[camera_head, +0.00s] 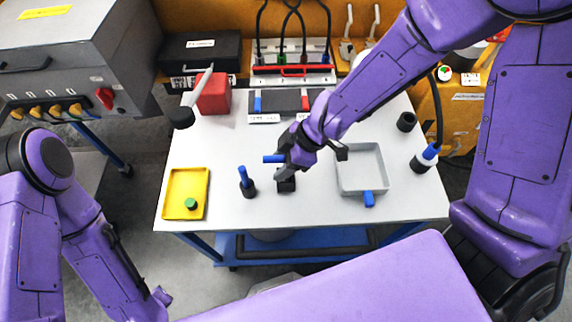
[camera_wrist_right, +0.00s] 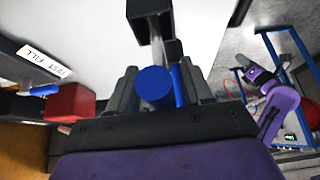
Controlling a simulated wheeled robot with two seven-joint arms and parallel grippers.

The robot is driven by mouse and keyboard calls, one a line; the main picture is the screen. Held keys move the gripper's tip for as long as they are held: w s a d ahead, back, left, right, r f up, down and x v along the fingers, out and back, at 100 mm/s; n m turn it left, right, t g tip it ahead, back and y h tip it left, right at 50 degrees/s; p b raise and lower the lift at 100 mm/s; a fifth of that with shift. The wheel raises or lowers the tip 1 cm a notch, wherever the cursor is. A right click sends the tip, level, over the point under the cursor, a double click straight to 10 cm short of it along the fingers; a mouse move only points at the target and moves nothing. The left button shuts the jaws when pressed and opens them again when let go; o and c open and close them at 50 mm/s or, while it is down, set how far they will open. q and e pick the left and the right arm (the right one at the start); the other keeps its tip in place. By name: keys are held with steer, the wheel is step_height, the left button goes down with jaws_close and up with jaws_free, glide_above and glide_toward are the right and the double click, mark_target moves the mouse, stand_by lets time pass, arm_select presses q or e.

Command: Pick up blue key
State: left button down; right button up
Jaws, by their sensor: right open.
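A blue key with a round handle (camera_head: 273,158) lies between the fingers of my right gripper (camera_head: 287,163), its end sticking out to the left. In the right wrist view its round blue face (camera_wrist_right: 154,87) shows between the two dark fingers, which are open around it; I cannot tell if they touch it. A black block (camera_head: 286,185) stands on the table just below the gripper. Another blue upright piece in a black base (camera_head: 247,187) stands to the left. My left arm hangs low at the left; its gripper (camera_head: 161,297) is too unclear to judge.
A yellow tray (camera_head: 171,212) with a green piece lies at the left. A grey tray (camera_head: 343,166) with a blue piece (camera_head: 369,199) at its front edge lies at the right. A red block (camera_head: 214,95) stands at the back. The table's front middle is clear.

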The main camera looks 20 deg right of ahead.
steer(key=shift+s, duration=0.1)
steer(key=shift+c, duration=0.7)
jaws_close()
